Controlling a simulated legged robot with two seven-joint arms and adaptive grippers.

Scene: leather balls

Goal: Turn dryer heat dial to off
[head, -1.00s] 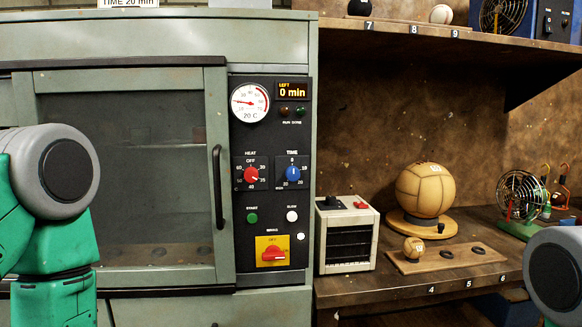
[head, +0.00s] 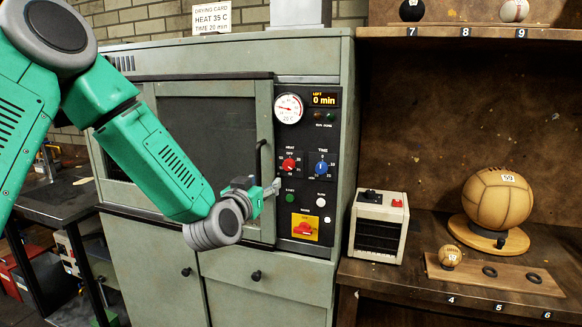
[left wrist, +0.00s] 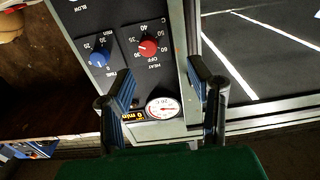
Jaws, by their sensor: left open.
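The red heat dial (head: 289,164) is on the dryer's black control panel (head: 318,118), left of the blue time dial (head: 321,168). Its pointer is too small to read surely. My left gripper (head: 274,187) is open, below and left of the heat dial, beside the door handle, apparently not touching the dial. In the left wrist view the panel appears upside down. The heat dial (left wrist: 148,47) lies beyond the gap between my open, empty fingers (left wrist: 164,88), with the blue dial (left wrist: 100,57) to its left. My right gripper is out of view.
The dryer door handle (head: 260,162) sticks out close to my left gripper. A yellow-plated red switch (head: 305,228) and green button (head: 290,197) sit below the dials. A drying card (head: 212,19) on top reads heat 35 C. A bench with balls stands right.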

